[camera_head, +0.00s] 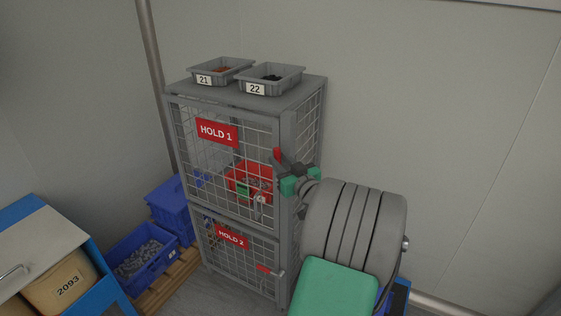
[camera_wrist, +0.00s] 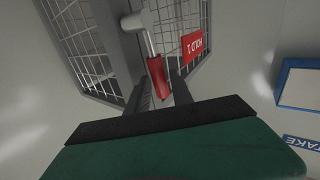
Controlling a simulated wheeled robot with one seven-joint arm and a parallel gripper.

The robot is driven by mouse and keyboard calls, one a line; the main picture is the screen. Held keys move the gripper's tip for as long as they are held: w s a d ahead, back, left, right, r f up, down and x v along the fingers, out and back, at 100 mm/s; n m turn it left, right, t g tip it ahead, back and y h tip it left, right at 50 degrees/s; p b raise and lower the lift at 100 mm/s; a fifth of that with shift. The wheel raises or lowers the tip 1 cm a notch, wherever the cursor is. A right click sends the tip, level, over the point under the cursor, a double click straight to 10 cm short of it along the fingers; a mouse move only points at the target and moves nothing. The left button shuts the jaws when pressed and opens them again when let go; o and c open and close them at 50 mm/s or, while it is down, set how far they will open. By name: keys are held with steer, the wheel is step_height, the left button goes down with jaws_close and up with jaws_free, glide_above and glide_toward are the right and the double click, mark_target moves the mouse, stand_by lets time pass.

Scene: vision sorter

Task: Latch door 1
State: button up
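Door 1 is the upper mesh door with a red HOLD 1 sign (camera_head: 216,131) on the grey cage; the sign also shows in the wrist view (camera_wrist: 192,45). The door looks about flush with the cage front; a small gap cannot be ruled out. In the wrist view the latch handle (camera_wrist: 157,78) is a red grip on a grey lever. Its red tip (camera_head: 277,154) shows beside my gripper (camera_head: 291,170) in the head view. My gripper's two dark fingers (camera_wrist: 162,92) lie on either side of the red grip. Whether they press on it is unclear.
The lower HOLD 2 door (camera_head: 231,237) has its own red handle (camera_head: 265,269). Grey bins 21 (camera_head: 205,80) and 22 (camera_head: 257,88) stand on the cage. A red bin (camera_head: 237,180) shows behind the upper mesh. Blue crates (camera_head: 120,278) stand left of the cage.

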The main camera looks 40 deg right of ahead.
jaws_close()
steer(key=shift+f, duration=0.15)
stand_by(1.0)
